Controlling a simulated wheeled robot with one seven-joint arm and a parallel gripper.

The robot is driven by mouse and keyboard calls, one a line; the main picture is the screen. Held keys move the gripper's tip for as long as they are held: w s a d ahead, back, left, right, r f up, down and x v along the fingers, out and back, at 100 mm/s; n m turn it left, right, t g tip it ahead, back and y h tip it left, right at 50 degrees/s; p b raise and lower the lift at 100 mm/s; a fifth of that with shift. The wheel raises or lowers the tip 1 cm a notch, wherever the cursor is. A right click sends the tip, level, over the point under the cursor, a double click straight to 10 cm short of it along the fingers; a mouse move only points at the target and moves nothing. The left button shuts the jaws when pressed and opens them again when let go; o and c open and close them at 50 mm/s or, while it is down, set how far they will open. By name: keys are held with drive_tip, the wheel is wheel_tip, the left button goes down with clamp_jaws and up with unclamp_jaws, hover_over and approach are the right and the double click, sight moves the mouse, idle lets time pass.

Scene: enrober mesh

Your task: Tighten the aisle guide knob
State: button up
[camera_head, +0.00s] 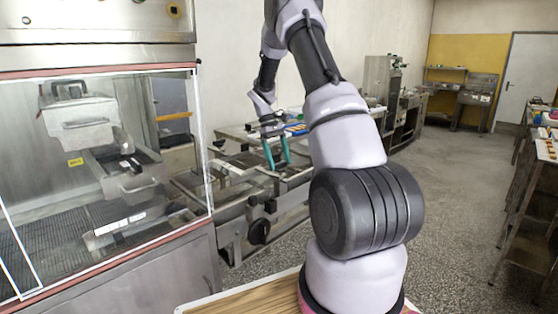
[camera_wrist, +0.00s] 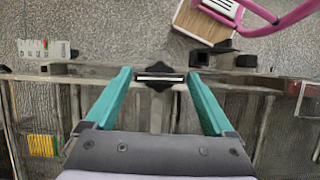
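A black lobed knob (camera_wrist: 160,86) with a white stripe across its top sits at the edge of the metal frame in the wrist view. It shows between the two teal fingertips of my gripper (camera_wrist: 159,74), with a gap on each side. The fingers are apart and hold nothing; I cannot tell the height left between them and the knob. In the head view my gripper (camera_head: 278,167) points down over the metal conveyor frame (camera_head: 290,184). I cannot pick out the striped knob for sure in that view.
A dark round handwheel (camera_head: 258,231) sits on the frame's near side. A glass-fronted machine (camera_head: 110,180) stands at the left. A wooden board with a pink rail (camera_wrist: 205,22) shows at the top of the wrist view. The speckled floor (camera_head: 450,180) at the right is clear.

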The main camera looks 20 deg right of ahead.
drive_tip(key=v, duration=1)
drive_tip(key=shift+w+r, duration=0.2)
drive_tip(key=shift+r, duration=0.15)
drive_tip(key=s+a+r+m+t+y, duration=0.1)
drive_tip(key=s+a+r+m+t, duration=0.2)
drive_tip(key=s+r, duration=0.45)
drive_tip(key=s+a+r+t+y, duration=0.1)
drive_tip(key=s+a+r+t, duration=0.1)
drive_tip(key=s+a+r, duration=0.45)
drive_tip(key=s+a+r+m+t, duration=0.1)
drive_tip(key=s+a+m+t, duration=0.1)
drive_tip(key=s, duration=0.6)
drive_tip(key=s+a+r+m+t+y, duration=0.1)
drive_tip(key=s+a+m+t, duration=0.1)
drive_tip(key=s, duration=0.7)
drive_tip(key=shift+s+a+r+m+t, duration=0.15)
drive_tip(key=shift+s+r+m+t, duration=0.25)
drive_tip(key=shift+t, duration=0.8)
